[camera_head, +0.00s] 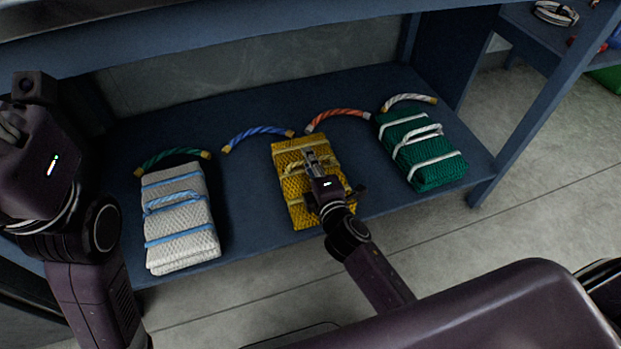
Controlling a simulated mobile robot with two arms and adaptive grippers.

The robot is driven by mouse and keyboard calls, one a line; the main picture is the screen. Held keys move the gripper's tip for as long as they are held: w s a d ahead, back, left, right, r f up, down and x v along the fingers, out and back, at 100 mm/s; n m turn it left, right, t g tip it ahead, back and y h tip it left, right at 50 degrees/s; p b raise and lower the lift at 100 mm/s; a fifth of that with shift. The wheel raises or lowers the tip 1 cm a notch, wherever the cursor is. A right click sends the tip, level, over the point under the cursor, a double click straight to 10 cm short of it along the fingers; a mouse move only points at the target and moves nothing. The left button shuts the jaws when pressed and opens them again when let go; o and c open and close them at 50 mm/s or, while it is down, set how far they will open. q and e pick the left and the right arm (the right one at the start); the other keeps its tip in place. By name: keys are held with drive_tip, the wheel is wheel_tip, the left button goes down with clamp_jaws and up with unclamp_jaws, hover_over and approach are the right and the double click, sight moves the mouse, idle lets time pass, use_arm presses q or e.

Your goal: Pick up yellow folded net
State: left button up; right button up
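The yellow folded net (288,187) lies on the blue shelf (245,222), in the middle of the row of nets. It is a flat bundle with pale straps across it. My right gripper (311,158) is over the net, with its fingers pointing toward the far edge. The gripper and wrist hide the middle and right part of the net. I cannot tell whether the fingers touch a strap or are shut. My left arm stands at the left edge of the view, and its fingers do not show.
A white folded net (180,222) with blue straps lies to the left, and a green folded net (424,155) with white straps to the right. Short green (172,160), blue (257,135), orange (337,117) and white (408,99) ropes lie behind. A shelf post (545,95) stands right.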

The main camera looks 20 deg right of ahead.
clamp_jaws()
idle(0.3)
drive_tip(key=shift+r, duration=0.2)
drive_tip(key=shift+r, duration=0.15)
